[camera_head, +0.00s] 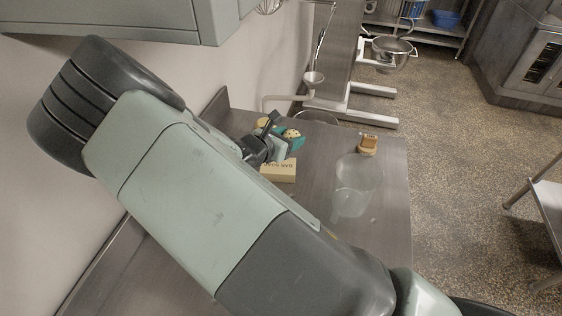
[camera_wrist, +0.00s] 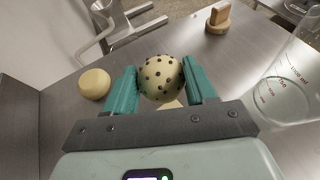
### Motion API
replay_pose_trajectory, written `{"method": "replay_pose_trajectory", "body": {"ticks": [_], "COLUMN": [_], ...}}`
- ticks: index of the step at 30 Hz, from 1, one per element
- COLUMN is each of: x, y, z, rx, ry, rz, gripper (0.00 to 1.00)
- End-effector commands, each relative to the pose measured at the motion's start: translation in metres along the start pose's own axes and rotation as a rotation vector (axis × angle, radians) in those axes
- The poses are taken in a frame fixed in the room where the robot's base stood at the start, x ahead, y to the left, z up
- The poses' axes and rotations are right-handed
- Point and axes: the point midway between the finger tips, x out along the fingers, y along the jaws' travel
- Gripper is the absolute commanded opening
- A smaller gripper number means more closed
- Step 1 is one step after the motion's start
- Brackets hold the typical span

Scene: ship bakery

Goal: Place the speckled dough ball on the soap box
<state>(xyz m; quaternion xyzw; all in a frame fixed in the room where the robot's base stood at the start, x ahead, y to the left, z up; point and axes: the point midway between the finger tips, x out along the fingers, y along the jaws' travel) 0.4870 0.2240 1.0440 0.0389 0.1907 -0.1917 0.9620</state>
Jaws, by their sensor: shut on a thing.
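The speckled dough ball (camera_wrist: 162,76), cream with dark dots, sits between the teal fingers of my gripper (camera_wrist: 163,84) in the wrist view. The fingers are shut on its two sides. In the head view the ball (camera_head: 291,133) shows small beside the teal fingers, just beyond the soap box. The soap box (camera_head: 280,173) is a tan block marked "BAR SOAP" on the grey counter, partly covered by my arm. In the wrist view a small beige patch shows below the ball; I cannot tell whether it is the box. The ball's height above the counter is unclear.
A plain dough ball (camera_wrist: 94,84) lies on the counter left of my gripper. A wooden block with a handle (camera_head: 367,146) stands near the counter's right edge. Bare counter lies between them.

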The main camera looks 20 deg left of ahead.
Motion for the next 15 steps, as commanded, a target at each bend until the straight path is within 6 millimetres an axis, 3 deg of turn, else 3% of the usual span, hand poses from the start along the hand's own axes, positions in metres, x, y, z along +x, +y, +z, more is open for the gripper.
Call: {"method": "replay_pose_trajectory", "body": {"ticks": [3,15], "x": [0.008,0.025], "y": [-0.001,0.0], "z": [-0.02,-0.06], "rx": [-0.004,-0.004], "ry": [0.0,0.0], "rz": [0.0,0.0], "gripper": [0.25,0.25]}}
